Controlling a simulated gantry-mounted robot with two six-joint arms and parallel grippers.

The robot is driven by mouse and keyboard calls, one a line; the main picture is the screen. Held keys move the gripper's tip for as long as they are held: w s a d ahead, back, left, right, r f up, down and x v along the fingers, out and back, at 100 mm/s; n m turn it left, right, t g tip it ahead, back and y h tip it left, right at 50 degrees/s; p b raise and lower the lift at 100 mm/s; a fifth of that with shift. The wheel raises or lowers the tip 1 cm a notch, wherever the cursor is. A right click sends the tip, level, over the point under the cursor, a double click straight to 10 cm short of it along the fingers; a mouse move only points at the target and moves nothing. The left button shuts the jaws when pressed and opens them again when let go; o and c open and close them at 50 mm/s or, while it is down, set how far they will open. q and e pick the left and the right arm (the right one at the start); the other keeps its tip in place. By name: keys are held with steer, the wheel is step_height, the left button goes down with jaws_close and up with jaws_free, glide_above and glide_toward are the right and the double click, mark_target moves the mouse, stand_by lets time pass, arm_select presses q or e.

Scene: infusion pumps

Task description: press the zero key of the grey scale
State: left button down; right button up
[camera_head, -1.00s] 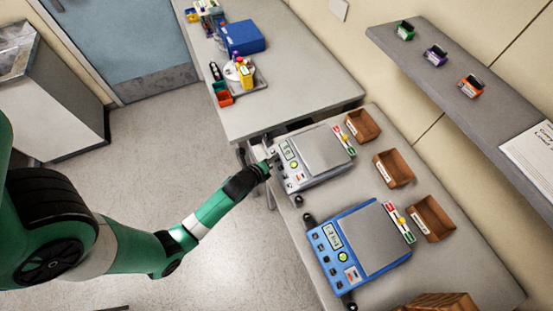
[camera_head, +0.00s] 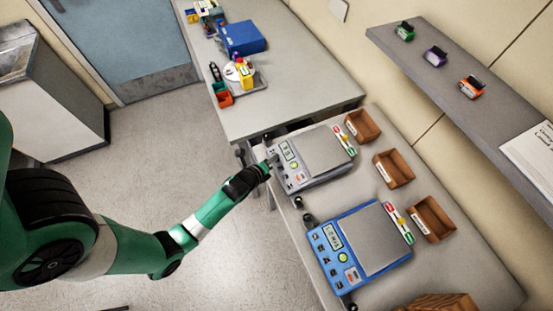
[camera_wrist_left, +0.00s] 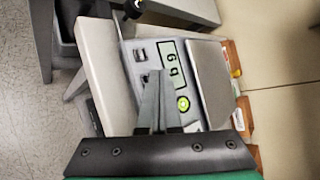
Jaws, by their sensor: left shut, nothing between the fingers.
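The grey scale (camera_head: 320,151) stands on the near bench, with a flat metal pan and a front panel of keys and a display. In the left wrist view the scale's panel (camera_wrist_left: 196,112) shows a lit display (camera_wrist_left: 168,64), a round green key (camera_wrist_left: 183,103) and small dark square keys (camera_wrist_left: 139,55). My left gripper (camera_head: 268,164) is shut and empty at the panel's front edge. In the left wrist view its fingertips (camera_wrist_left: 157,76) lie over the key row beside the display, hiding part of it; I cannot tell whether they touch a key. My right gripper is not in view.
A blue scale (camera_head: 372,240) stands nearer on the same bench. Brown bins (camera_head: 393,169) line the wall side. A second bench (camera_head: 300,85) holds a blue box (camera_head: 242,37) and small items. A shelf (camera_head: 480,115) hangs above at right.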

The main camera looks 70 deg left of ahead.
arm_select(q)
steer(key=shift+f, duration=0.15)
stand_by(0.5)
steer(key=shift+w+f, duration=0.1)
steer(key=shift+f, duration=0.2)
steer(key=shift+w+f+b, duration=0.1)
steer(key=shift+f+b, duration=0.2)
steer(key=shift+b, duration=0.2)
stand_by(0.3)
steer(key=shift+r, duration=0.1)
steer(key=shift+s+r+p, duration=0.2)
steer(key=shift+r+p, duration=0.4)
steer(key=shift+p, duration=0.4)
steer(key=r+p, duration=0.2)
steer(key=p, duration=0.1)
steer(key=s+r+p, duration=0.1)
steer(key=r+p, duration=0.2)
steer(key=shift+s, duration=0.2)
steer(key=shift+f, duration=0.1)
